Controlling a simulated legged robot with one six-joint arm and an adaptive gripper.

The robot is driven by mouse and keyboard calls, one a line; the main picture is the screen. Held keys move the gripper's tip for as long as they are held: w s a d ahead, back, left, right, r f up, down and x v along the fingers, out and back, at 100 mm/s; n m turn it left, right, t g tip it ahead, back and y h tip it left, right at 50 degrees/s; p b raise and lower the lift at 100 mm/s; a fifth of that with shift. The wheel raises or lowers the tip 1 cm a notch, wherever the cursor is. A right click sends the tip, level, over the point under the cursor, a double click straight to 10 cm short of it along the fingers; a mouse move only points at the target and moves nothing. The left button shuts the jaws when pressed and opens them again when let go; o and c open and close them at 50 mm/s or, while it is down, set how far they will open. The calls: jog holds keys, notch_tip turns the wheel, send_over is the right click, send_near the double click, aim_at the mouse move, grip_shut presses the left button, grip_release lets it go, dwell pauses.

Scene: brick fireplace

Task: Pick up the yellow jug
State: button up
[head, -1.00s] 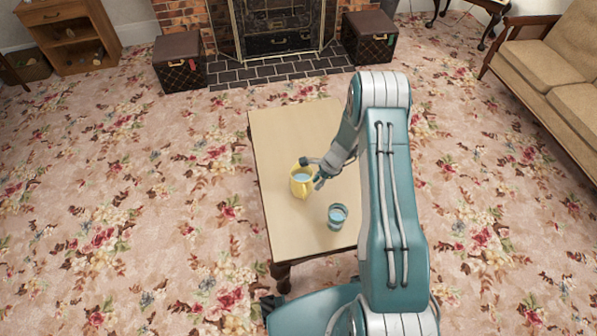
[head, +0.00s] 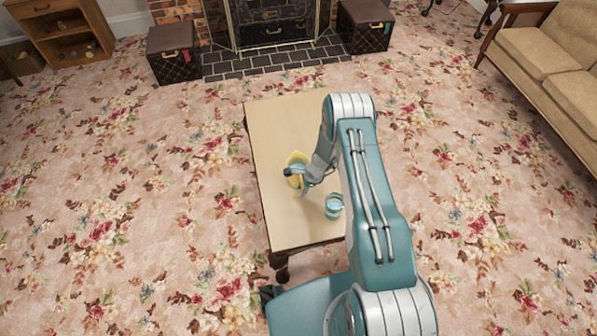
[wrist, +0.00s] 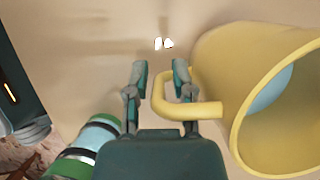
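The yellow jug (head: 297,158) stands on the coffee table (head: 275,125), partly hidden by my gripper (head: 298,183). In the wrist view the jug (wrist: 215,65) is at the right, its mouth turned to the lower right, with something light blue inside. Its handle (wrist: 158,95) reaches left toward my gripper (wrist: 159,74). My gripper is open. One finger is left of the handle and the other appears within the handle's loop. A gap shows between the left finger and the handle, and I cannot tell whether the right finger touches it.
The far part of the table is clear. A sofa (head: 545,65) is at the right.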

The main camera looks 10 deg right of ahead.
jog(key=shift+c, duration=0.3)
grip_shut()
jog(key=shift+r, duration=0.15)
